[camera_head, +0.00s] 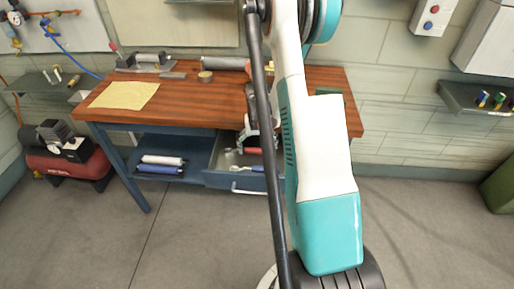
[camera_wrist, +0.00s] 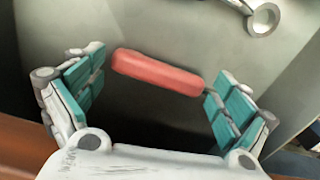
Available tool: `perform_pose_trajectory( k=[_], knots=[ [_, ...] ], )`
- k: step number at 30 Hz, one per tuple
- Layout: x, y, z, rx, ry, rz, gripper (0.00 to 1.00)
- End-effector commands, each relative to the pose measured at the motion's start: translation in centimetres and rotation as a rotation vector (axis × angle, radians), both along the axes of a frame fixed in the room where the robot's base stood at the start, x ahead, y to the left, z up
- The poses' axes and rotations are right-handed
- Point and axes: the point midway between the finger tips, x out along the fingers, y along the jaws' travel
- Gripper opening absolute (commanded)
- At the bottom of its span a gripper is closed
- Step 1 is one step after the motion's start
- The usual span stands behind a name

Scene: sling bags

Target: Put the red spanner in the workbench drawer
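The red spanner (camera_wrist: 156,72) shows in the wrist view as a plain red bar, lying lengthwise between my gripper's two spread fingers. My gripper (camera_wrist: 158,82) is open, with teal pads on both sides; I cannot tell whether the right pad touches the bar's end. In the head view, a small red piece (camera_head: 253,150) shows inside the pulled-out workbench drawer (camera_head: 222,181), just below my gripper (camera_head: 250,139). The drawer's grey floor (camera_wrist: 190,30) fills the wrist view behind the bar. My arm hides the drawer's right part in the head view.
A silver ring-ended tool (camera_wrist: 262,18) lies in the drawer. The wooden workbench (camera_head: 185,100) carries a yellow cloth (camera_head: 124,95), a tape roll (camera_head: 205,77) and metal tools. Rolls (camera_head: 161,165) lie on the lower shelf. A red compressor (camera_head: 68,160) stands left. The floor in front is clear.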

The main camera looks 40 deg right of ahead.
Motion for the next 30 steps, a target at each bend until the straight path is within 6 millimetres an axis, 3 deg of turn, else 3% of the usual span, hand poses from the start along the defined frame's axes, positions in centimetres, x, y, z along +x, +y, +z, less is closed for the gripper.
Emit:
perform_pose_trajectory(
  k=[14, 30],
  knots=[
    [0.0, 0.0, 0.4, 0.0, 0.0, 0.0, 1.0],
    [-0.1, 0.0, 10.3, 0.0, 0.0, 0.0, 1.0]
  ],
)
